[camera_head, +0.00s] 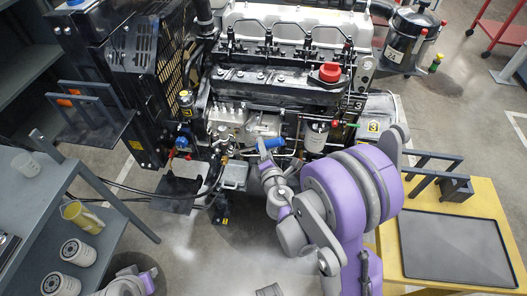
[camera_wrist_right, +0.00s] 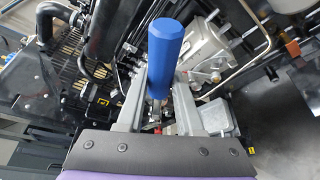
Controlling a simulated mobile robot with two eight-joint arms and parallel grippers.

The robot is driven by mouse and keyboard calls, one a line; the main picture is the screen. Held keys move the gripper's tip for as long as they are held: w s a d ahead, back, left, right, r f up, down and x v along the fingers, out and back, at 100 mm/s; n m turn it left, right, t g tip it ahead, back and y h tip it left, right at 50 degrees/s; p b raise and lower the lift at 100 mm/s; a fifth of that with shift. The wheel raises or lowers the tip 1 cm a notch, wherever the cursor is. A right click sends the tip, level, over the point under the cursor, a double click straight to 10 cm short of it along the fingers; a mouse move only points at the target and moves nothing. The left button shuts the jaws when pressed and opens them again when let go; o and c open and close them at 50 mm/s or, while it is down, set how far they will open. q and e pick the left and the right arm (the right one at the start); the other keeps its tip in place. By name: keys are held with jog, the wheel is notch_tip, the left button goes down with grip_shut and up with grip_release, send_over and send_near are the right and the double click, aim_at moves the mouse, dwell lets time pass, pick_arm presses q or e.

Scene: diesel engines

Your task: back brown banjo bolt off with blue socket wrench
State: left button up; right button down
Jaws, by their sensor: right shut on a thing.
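My right gripper (camera_head: 266,164) is shut on the blue socket wrench (camera_head: 270,143) in front of the engine's fuel-pump side. The wrist view shows the wrench's blue handle (camera_wrist_right: 165,52) standing up between the two grey fingers (camera_wrist_right: 157,105). Its metal shank runs down between the fingers, and its lower end is hidden. I cannot make out the brown banjo bolt in either view; it is small or covered by fittings, the wrench and the gripper. I cannot tell whether the wrench touches a bolt. My left gripper is not in view; only part of that arm shows at the bottom left.
The diesel engine (camera_head: 290,80) fills the upper middle, with pipes and hoses close to the gripper. A grey shelf cart with a yellow jug (camera_head: 82,217) and oil filters (camera_head: 78,252) stands left. A yellow table with a black tray (camera_head: 455,248) stands right.

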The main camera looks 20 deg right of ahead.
jog(key=w+d, duration=0.2)
jog(key=w, duration=0.1)
jog(key=shift+w+d, duration=0.45)
jog(key=shift+w, duration=0.1)
dwell(0.7)
jog(key=shift+w+d, duration=0.4)
jog(key=shift+w, duration=0.2)
jog(key=shift+w+d+b, duration=0.1)
jog(key=shift+w+b, duration=0.05)
jog(key=shift+b, duration=0.15)
dwell(0.6)
jog(key=w+a+r+n+g+h, duration=0.3)
jog(key=w+a+r+n, duration=0.3)
jog(key=a, duration=0.3)
jog(key=shift+a+r+n+g, duration=0.15)
jog(key=shift+r+n+g, duration=0.4)
jog(key=shift+n, duration=0.25)
dwell(0.9)
